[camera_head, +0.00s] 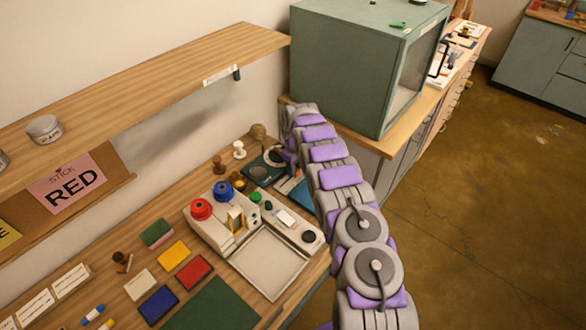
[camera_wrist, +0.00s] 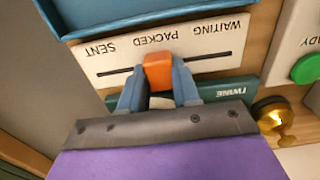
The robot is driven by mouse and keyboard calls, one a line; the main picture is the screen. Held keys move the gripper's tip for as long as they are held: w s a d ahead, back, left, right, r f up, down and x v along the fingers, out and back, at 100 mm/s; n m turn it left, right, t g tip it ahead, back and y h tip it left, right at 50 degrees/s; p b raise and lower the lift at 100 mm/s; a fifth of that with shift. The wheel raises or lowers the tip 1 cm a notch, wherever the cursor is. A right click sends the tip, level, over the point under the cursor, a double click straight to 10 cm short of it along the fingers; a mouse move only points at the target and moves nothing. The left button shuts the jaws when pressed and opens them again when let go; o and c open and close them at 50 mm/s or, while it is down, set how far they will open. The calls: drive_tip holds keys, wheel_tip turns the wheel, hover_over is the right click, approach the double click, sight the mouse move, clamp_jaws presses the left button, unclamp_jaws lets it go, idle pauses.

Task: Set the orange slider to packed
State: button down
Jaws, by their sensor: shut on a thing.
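The orange slider (camera_wrist: 158,71) sits in a dark slot on a white label panel (camera_wrist: 115,70) in the wrist view. The words WAITING, PACKED and SENT appear upside down along the panel. The slider stands level with the word PACKED, near the middle of the slot. My gripper (camera_wrist: 159,78) is shut on the slider, with one blue-grey finger on each side. In the head view my arm reaches to the back of the table and hides the slider and the fingers.
A blue tray edge (camera_wrist: 150,12) lies beside the panel. A green box marked TWINE (camera_wrist: 232,90), a brass knob (camera_wrist: 272,113) and a green button (camera_wrist: 306,68) are close by. A large green cabinet (camera_head: 345,70) stands behind my arm, and a wooden shelf (camera_head: 150,80) overhangs the table.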

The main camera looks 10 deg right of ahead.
drive_tip(key=c, duration=0.8)
unclamp_jaws()
drive_tip(key=shift+r, duration=0.1)
wheel_tip(320, 180, up, 17)
drive_tip(key=p, duration=0.3)
